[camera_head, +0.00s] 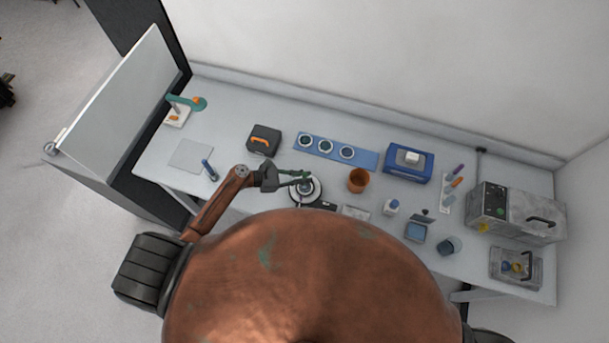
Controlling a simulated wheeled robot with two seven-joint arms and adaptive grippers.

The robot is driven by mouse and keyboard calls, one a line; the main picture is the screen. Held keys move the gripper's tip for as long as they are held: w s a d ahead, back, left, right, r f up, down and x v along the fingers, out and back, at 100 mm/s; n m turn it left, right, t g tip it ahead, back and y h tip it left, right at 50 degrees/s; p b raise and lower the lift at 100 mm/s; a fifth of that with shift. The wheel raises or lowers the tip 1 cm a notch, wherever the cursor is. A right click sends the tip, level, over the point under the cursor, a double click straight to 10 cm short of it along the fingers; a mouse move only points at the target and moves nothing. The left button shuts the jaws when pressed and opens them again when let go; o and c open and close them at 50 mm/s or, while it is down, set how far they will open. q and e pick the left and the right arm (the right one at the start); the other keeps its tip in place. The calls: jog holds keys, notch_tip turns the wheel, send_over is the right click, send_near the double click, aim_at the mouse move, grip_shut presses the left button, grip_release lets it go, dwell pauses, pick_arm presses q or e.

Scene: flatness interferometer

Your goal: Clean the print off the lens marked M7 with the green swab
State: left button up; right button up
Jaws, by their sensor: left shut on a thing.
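My left gripper (306,179) reaches in from the left over the bench and is shut on a slim green thing, which looks like the green swab (294,173). Its tip is over or beside a round lens-like piece in a dark ring (305,195); I cannot tell whether they touch. A blue strip (369,159) behind it bears three round lenses (326,146) in a row. The markings are too small to read, so I cannot tell which lens is M7, and no print can be made out. My right gripper is out of view.
An orange-brown cup (358,180) and a blue box (409,176) stand to the right. A pale strip with coloured swabs (447,190) lies beyond, beside a grey metal case (515,212). A dark box (263,140) stands at left. My own body hides the front edge.

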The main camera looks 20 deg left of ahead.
pick_arm(q)
jog(key=shift+s, duration=0.95)
jog(key=shift+r, duration=0.1)
jog(key=shift+r, duration=0.35)
dwell(0.4)
notch_tip(320, 180, up, 6)
dwell(0.7)
dwell(0.4)
